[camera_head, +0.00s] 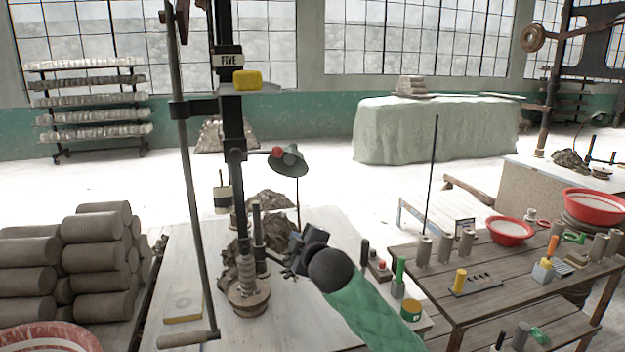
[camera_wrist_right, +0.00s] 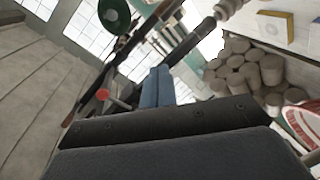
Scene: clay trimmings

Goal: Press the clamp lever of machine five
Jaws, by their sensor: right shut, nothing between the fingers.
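Machine five is a tall black column (camera_head: 232,125) with a FIVE label (camera_head: 228,60) and a yellow block (camera_head: 247,80). A short lever with a red knob (camera_head: 277,152) sticks out from its right side. A long rod with a wooden handle (camera_head: 188,338) hangs at its left. I cannot tell for certain which one is the clamp lever. My right gripper (camera_head: 292,262) is shut and empty, right of the column and below the red knob. In the right wrist view, its closed fingers (camera_wrist_right: 165,86) lie right of a red knob (camera_wrist_right: 102,94). My left gripper is not in view.
A green lamp (camera_head: 288,160) stands right of the column. Dark clay trimmings (camera_head: 272,203) lie behind my gripper on the white table (camera_head: 180,265). Stacked clay cylinders (camera_head: 95,255) stand at left. A wooden bench (camera_head: 430,280) with tools and red bowls is at right.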

